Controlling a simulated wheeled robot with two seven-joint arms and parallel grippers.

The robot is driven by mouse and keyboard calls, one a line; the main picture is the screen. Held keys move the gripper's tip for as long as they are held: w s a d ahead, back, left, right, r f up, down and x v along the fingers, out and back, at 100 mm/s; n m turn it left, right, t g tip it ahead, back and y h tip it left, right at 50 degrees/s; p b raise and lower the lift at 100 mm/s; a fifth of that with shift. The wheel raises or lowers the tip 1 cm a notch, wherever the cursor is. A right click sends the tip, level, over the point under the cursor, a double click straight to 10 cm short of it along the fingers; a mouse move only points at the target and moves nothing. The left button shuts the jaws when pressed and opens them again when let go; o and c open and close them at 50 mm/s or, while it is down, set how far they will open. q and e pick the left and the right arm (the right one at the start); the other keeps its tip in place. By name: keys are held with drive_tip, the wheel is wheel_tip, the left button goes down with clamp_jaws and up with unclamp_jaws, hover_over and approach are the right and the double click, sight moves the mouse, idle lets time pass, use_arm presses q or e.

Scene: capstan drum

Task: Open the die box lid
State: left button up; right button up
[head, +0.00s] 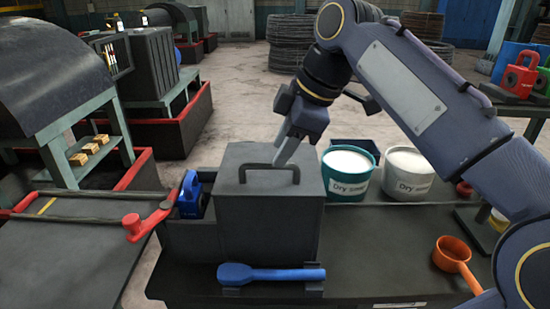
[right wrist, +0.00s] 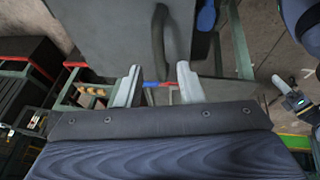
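The die box (head: 268,235) is a dark grey box on the bench with its lid (head: 240,160) closed. A dark bar handle (head: 268,167) stands on the lid. My right gripper (head: 281,158) is above the lid at the handle's right end. In the right wrist view its two fingers (right wrist: 157,85) are spread with nothing held between them. The handle (right wrist: 170,38) shows there ahead of the fingers, nearer the right one. I cannot tell whether a finger touches it.
A blue scoop (head: 270,274) lies before the box. Two labelled buckets (head: 350,182) (head: 406,172) stand behind right, and an orange ladle (head: 453,251) lies at right. A red-ended lever (head: 150,221) and blue padlock-like block (head: 190,195) are close on the left.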

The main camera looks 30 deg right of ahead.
drive_tip(key=shift+x, duration=1.5)
clamp_jaws()
